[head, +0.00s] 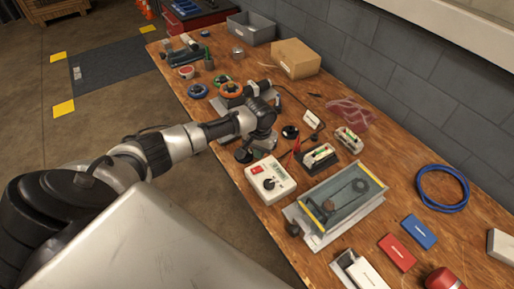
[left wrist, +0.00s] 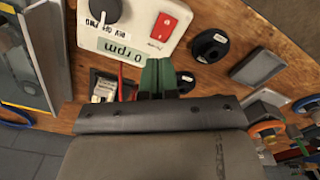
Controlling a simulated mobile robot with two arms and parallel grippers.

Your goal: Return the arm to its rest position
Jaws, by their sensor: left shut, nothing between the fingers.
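My left arm (head: 190,138) reaches in from the left over the workbench in the head view, bent down at the wrist. My left gripper (left wrist: 157,77) shows in the left wrist view as two green fingertips shut together, with nothing between them. They appear in front of a white control box (left wrist: 130,30) with a red switch and a display reading 0 rpm. The box also shows in the head view (head: 271,181), just right of the arm's end. The fingertips are hard to make out in the head view. My right gripper does not show.
A grey machine tray (head: 343,196), a charger with batteries (head: 318,158) and a blue cable ring (head: 443,188) lie on the wooden bench. A cardboard box (head: 296,58) and a grey bin (head: 252,28) stand at the back. Open floor (head: 125,105) lies left of the bench.

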